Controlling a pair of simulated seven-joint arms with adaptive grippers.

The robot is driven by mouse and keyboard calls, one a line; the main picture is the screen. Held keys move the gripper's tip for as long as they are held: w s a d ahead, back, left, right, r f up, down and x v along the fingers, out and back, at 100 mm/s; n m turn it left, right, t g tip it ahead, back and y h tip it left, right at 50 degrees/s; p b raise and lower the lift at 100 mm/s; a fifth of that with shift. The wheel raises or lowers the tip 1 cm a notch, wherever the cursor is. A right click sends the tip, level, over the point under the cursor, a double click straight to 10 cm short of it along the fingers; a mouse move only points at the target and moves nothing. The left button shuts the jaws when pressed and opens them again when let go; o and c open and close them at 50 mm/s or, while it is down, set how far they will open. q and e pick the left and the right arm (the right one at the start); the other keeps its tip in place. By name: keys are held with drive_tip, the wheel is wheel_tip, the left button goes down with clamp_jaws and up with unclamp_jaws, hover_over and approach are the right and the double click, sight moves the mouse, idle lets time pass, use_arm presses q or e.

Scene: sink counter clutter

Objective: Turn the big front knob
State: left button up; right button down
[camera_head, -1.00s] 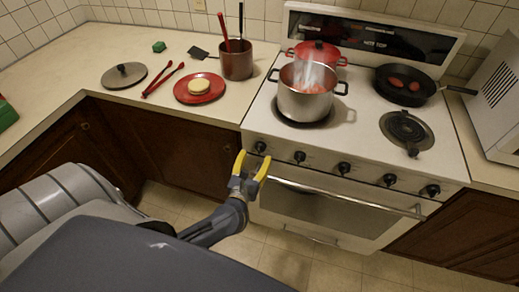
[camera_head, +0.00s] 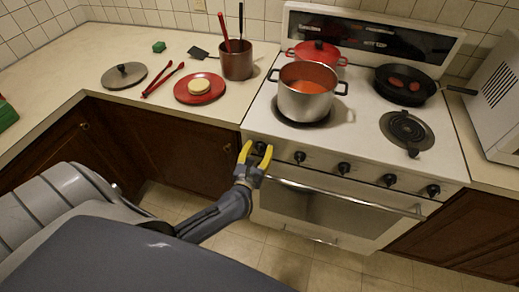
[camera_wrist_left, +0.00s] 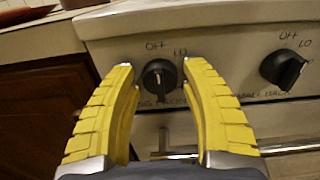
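The leftmost black knob (camera_head: 260,147) on the stove's front panel is between the yellow fingers of my left gripper (camera_head: 255,151). In the left wrist view, this knob (camera_wrist_left: 160,77) sits below "OFF" lettering, with a finger on each side. The gripper (camera_wrist_left: 157,65) is open, and gaps show between the fingers and the knob. A second black knob (camera_wrist_left: 284,68) lies to the right, clear of the fingers. Further knobs (camera_head: 343,168) run along the panel. I cannot tell which one is biggest. My right gripper is not in view.
A steel pot of red food (camera_head: 305,103) stands on the front left burner, with a red lidded pot (camera_head: 318,50) behind. A pan (camera_head: 392,90) sits at the back right. The oven handle (camera_head: 340,197) runs below the knobs.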

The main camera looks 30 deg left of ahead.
use_arm(q)
clamp_jaws()
drive_tip(key=shift+m, duration=0.8)
drive_tip(key=shift+o, duration=1.9)
unclamp_jaws()
drive_tip(key=v, duration=1.2)
drive_tip(key=s+d+n, duration=0.1)
drive_tip(key=s, duration=0.4)
drive_tip(key=shift+n, duration=0.3)
drive_tip(key=x, duration=1.7)
